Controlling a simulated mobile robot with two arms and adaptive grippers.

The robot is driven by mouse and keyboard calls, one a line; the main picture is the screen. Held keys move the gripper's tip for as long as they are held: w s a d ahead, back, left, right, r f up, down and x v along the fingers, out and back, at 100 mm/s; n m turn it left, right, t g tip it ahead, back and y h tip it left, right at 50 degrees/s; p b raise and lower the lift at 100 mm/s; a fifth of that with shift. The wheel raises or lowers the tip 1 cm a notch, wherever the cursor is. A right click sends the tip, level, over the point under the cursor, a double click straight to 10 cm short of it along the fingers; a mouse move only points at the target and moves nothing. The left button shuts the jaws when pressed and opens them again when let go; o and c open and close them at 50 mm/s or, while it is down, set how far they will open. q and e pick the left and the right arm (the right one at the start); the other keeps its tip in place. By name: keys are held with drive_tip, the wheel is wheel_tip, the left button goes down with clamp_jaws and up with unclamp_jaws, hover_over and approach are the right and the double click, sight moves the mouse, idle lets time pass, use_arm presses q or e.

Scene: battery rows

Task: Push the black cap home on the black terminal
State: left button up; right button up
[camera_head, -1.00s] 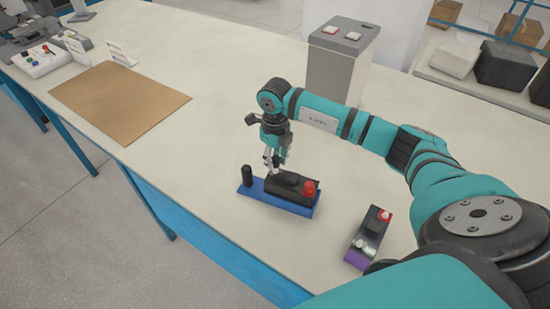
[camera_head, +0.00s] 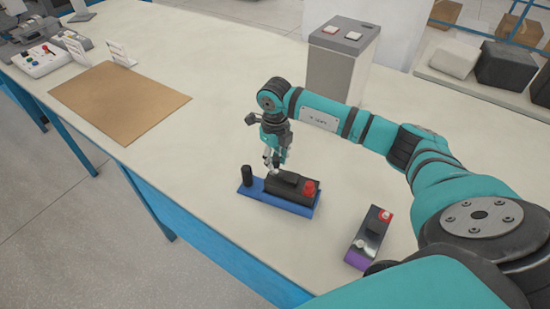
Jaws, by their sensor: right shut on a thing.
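A black battery (camera_head: 291,187) lies on a blue base (camera_head: 292,207) on the worktop. A red cap (camera_head: 309,187) sits at its right end. My right gripper (camera_head: 271,168) points down at the battery's left end, where the black terminal is hidden. Its jaws are shut on a small dark piece, which I take for the black cap; it is mostly hidden between the fingertips. I cannot tell how far it sits down on the terminal. A black upright cylinder (camera_head: 247,175) stands at the base's left end, apart from the gripper. My left gripper is not in view.
A second battery (camera_head: 373,230) with a red top and a purple base lies to the right, near my arm. A grey box with two buttons (camera_head: 340,55) stands behind. A brown mat (camera_head: 120,101) lies left. The worktop between mat and blue base is clear.

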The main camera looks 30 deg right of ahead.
sight(275, 169)
drive_tip(key=shift+f+b, duration=1.35)
drive_tip(key=shift+f, duration=0.1)
idle(1.3)
drive_tip(key=o, duration=1.3)
drive_tip(key=shift+o, duration=0.2)
drive_tip(key=shift+r+p, duration=2.2)
drive_tip(key=shift+r, duration=1.3)
